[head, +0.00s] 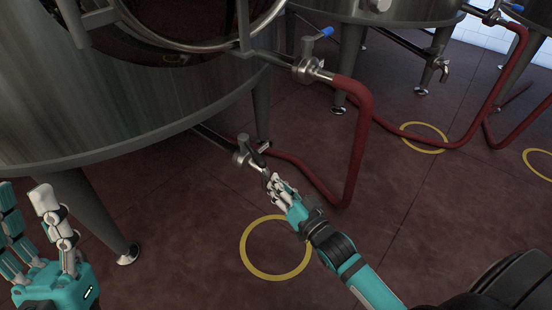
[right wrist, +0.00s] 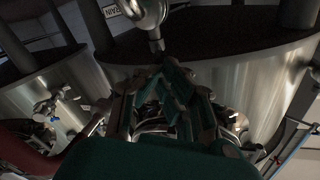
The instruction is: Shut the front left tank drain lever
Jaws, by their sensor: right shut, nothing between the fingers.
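The front left tank (head: 120,105) is a large steel vessel on legs. Its lower drain valve (head: 242,152) sticks out under the tank at the end of a pipe. A short dark lever at the valve is partly hidden by my right gripper (head: 274,184), whose fingers are shut and empty right beside it; I cannot tell whether they touch. In the right wrist view a steel valve part (right wrist: 153,18) is just beyond the curled teal fingers (right wrist: 172,92). My left gripper (head: 45,228) is at the lower left with fingers extended, open and empty, apart from the valve.
A blue-handled valve (head: 312,62) above feeds a red hose (head: 360,130) that loops to the floor right of my right gripper. Yellow rings (head: 277,273) mark the floor. More tanks (head: 400,12) stand behind. A tank leg (head: 100,215) is near my left gripper.

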